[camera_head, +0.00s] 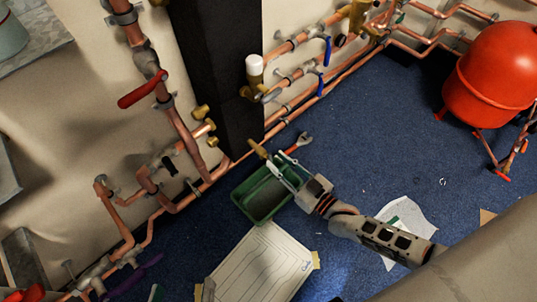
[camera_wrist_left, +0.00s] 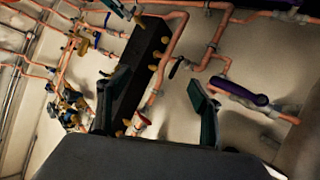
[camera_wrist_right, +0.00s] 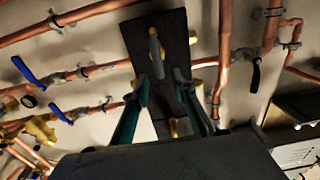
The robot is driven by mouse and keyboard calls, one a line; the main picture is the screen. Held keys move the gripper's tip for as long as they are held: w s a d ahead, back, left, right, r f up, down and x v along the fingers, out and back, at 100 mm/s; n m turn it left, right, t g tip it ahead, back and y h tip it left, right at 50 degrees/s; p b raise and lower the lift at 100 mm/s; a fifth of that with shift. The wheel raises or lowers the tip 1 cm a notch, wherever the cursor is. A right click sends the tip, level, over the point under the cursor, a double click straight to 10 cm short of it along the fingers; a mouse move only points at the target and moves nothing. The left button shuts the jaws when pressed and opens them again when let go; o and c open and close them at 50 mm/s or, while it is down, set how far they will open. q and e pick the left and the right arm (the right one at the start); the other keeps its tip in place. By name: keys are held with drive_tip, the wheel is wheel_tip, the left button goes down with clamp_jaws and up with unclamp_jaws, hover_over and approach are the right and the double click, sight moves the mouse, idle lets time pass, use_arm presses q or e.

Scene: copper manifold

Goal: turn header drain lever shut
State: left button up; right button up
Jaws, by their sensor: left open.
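No label shows which lever is the header drain lever. A black lever (camera_head: 168,165) sits on the copper pipework left of the dark column; it also shows in the left wrist view (camera_wrist_left: 177,67) and right wrist view (camera_wrist_right: 256,74). A purple lever (camera_head: 136,275) is at the lower left, also in the left wrist view (camera_wrist_left: 240,93). A red lever (camera_head: 141,89) is higher up. My right gripper (camera_head: 276,166) is above the green tray, fingers apart and seemingly empty. My left gripper (camera_wrist_left: 155,92) is open and empty, facing the pipework; the head view does not show it.
The green tray (camera_head: 247,210) stands on blue carpet below the pipes. A wrench (camera_head: 299,142) lies behind it. A taped paper sheet (camera_head: 258,268) is in front. Blue levers (camera_head: 327,51) are right of the dark column (camera_head: 222,75). A red tank (camera_head: 495,75) stands far right.

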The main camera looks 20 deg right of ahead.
sight(272, 157)
drive_tip(key=x, duration=0.3)
drive_tip(key=shift+w+a+f+b, duration=0.1)
drive_tip(key=shift+w+f+b, duration=0.1)
drive_tip(key=shift+b, duration=0.1)
drive_tip(key=shift+w+a+r, duration=0.1)
drive_tip(key=shift+w+a, duration=0.05)
drive_tip(key=shift+w, duration=0.25)
use_arm(q)
drive_tip(key=shift+s+d+f+n, duration=0.15)
drive_tip(key=shift+s+d+n, duration=0.05)
drive_tip(key=shift+d+n, duration=0.35)
use_arm(e)
drive_tip(key=shift+c, duration=0.2)
clamp_jaws()
